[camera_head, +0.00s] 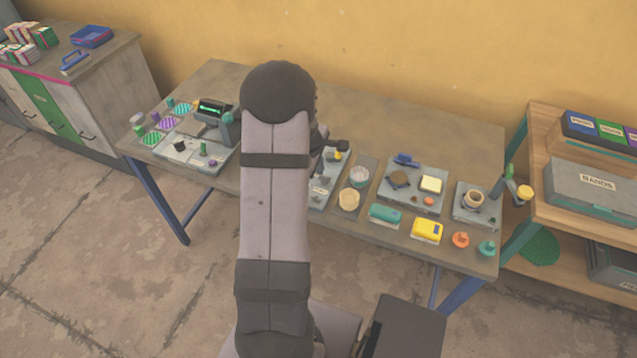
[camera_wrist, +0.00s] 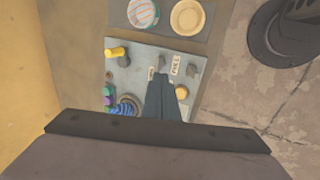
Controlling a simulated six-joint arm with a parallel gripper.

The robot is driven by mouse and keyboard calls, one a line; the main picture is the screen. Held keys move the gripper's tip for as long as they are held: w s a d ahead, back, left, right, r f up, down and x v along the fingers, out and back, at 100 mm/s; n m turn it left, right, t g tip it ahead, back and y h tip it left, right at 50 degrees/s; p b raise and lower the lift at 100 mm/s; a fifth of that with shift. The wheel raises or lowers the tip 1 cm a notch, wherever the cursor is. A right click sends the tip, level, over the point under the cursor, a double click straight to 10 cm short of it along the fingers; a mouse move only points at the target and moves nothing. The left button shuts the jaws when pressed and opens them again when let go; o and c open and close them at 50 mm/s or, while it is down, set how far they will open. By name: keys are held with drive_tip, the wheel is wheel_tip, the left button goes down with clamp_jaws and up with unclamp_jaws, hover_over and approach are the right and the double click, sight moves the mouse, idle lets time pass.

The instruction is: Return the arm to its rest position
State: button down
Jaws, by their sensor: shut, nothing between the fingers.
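My gripper (camera_wrist: 160,82) shows in the wrist view as two dark fingers closed together with nothing between them. It hangs over a grey panel (camera_wrist: 130,62) that carries small labels, a yellow-ended knob (camera_wrist: 116,52) and a blue coil (camera_wrist: 126,108). The fingers cover part of this panel. I cannot tell whether they touch it. In the head view my arm reaches up over the table, and its links hide most of the gripper and part of the same panel (camera_head: 318,194).
The wooden table (camera_head: 215,215) holds several stations. A black device with a green display (camera_head: 212,107) stands left of the arm. A cream bowl (camera_head: 349,199), a teal block (camera_head: 385,215) and a yellow box (camera_head: 426,229) lie right. A shelf (camera_head: 545,118) stands at the right end.

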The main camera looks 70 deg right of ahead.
idle(0.5)
drive_tip(key=s+a+f+m+g+y, duration=0.1)
drive_tip(key=s+a+f+m+y, duration=0.15)
drive_tip(key=a+m, duration=0.55)
drive_tip(key=s+a+f+m+g+y, duration=0.1)
drive_tip(key=s+a+m+y, duration=0.25)
drive_tip(key=a, duration=0.95)
drive_tip(key=w+a+r+n+t, duration=0.1)
drive_tip(key=w+a+r+n, duration=0.35)
drive_tip(key=a, duration=0.45)
drive_tip(key=w+a+r+n+h, duration=0.1)
drive_tip(key=w+a+r+n, duration=0.3)
drive_tip(key=a, duration=0.6)
drive_tip(key=w+a+r+n+t, duration=0.1)
drive_tip(key=w+a+r+n, duration=0.2)
drive_tip(key=w+a, duration=0.45)
wheel_tip(320, 180, down, 25)
drive_tip(key=s+a+b, duration=0.1)
drive_tip(key=b, duration=2.4)
drive_tip(key=shift+s+a, duration=0.25)
drive_tip(key=shift+s, duration=0.15)
